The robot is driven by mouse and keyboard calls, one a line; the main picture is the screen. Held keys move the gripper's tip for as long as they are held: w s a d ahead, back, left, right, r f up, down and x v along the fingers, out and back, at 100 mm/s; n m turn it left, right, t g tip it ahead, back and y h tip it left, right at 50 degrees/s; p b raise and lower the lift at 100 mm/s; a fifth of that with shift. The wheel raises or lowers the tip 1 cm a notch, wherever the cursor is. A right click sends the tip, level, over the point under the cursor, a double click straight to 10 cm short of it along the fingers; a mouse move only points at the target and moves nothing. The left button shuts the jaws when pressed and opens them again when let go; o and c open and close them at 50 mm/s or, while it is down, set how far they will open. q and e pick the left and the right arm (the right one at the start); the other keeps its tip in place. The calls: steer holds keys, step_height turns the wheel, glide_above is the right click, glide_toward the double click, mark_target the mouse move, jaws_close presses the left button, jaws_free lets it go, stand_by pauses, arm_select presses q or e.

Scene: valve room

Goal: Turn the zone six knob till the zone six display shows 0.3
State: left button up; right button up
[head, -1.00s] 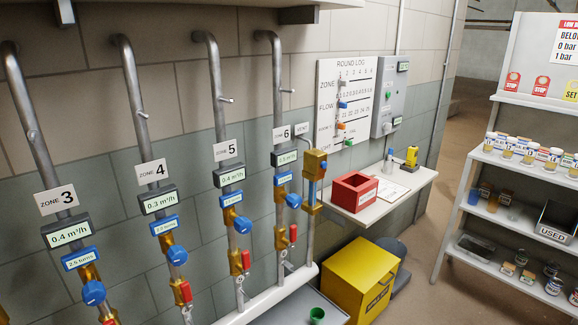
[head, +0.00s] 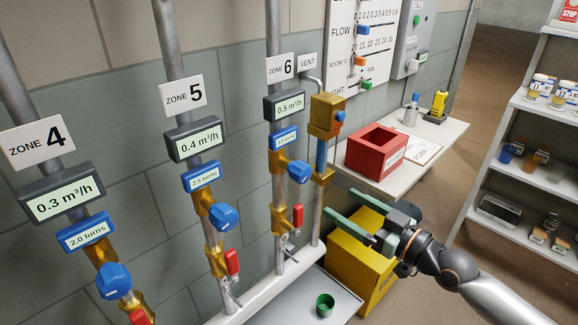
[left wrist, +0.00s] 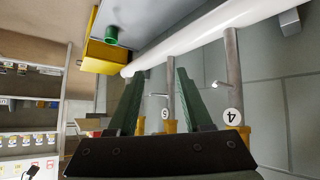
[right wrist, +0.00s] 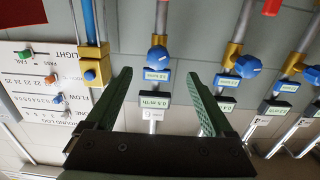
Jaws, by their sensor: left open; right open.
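The zone six display (head: 290,105) reads 0.5 m³/h on the pipe under the "ZONE 6" sign (head: 281,68). Below it is a blue turns label (head: 284,139), too small to read surely. The blue zone six knob (head: 299,171) sits on the brass valve under that label. My right gripper (head: 346,215) is open and empty, to the right of and lower than the knob, apart from it. In the right wrist view the zone six knob (right wrist: 158,54) and display (right wrist: 154,99) show upside down between the open fingers. My left gripper (left wrist: 160,85) is open and empty, seen only in its wrist view.
The zone five knob (head: 223,216) and red lever (head: 231,261) are to the left. A brass vent valve (head: 327,115) stands close right of zone six. A red box (head: 377,150) is on the shelf, with a yellow bin (head: 345,262) below. A green cup (head: 325,305) stands low in front.

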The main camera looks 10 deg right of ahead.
mark_target(307, 177)
steer(key=x, duration=0.8)
steer(key=r+p+x, duration=0.1)
steer(key=x, duration=0.4)
steer(key=shift+w, duration=0.1)
steer(key=c, duration=1.4)
